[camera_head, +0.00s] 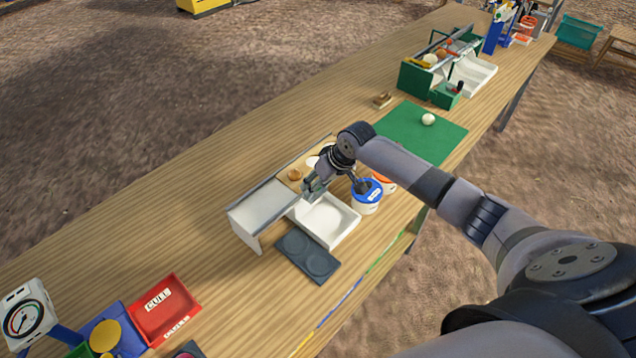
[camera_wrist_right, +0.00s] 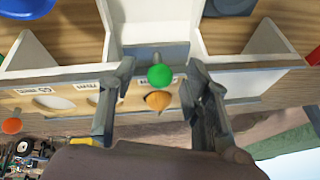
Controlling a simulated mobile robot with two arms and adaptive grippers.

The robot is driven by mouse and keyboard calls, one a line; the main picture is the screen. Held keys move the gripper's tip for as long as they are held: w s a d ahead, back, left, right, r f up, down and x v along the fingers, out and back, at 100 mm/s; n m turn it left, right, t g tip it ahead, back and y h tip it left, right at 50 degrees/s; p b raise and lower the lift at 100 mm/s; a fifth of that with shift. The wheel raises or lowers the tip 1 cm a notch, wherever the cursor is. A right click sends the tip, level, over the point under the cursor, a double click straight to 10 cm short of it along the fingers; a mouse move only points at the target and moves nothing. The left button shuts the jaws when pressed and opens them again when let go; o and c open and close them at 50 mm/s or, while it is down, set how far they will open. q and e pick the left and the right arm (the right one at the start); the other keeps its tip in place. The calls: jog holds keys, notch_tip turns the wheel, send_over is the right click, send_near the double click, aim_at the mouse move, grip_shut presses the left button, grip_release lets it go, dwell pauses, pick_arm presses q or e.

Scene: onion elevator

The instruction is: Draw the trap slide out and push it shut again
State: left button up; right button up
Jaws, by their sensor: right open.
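My right gripper (camera_head: 316,187) reaches over the middle of the small elevator stand (camera_head: 262,205) on the wooden table. In the right wrist view the gripper (camera_wrist_right: 160,95) is open. A green ball knob (camera_wrist_right: 160,76) on a short grey stem shows between its fingers, with a gap on each side. I take this knob as the trap slide's handle; how far the slide is in is hard to tell. An orange-brown round thing (camera_wrist_right: 158,101), perhaps an onion, shows just beyond the knob. In the head view the gripper hides the knob. My left gripper is not in view.
A white tray (camera_head: 345,228) and a dark two-ring plate (camera_head: 308,258) lie in front of the stand. A blue-lidded tub (camera_head: 366,196) stands close to my right gripper. A green mat (camera_head: 440,140) lies beyond, and a red bin (camera_head: 165,310) at the near left.

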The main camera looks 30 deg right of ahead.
grip_shut()
dwell(0.7)
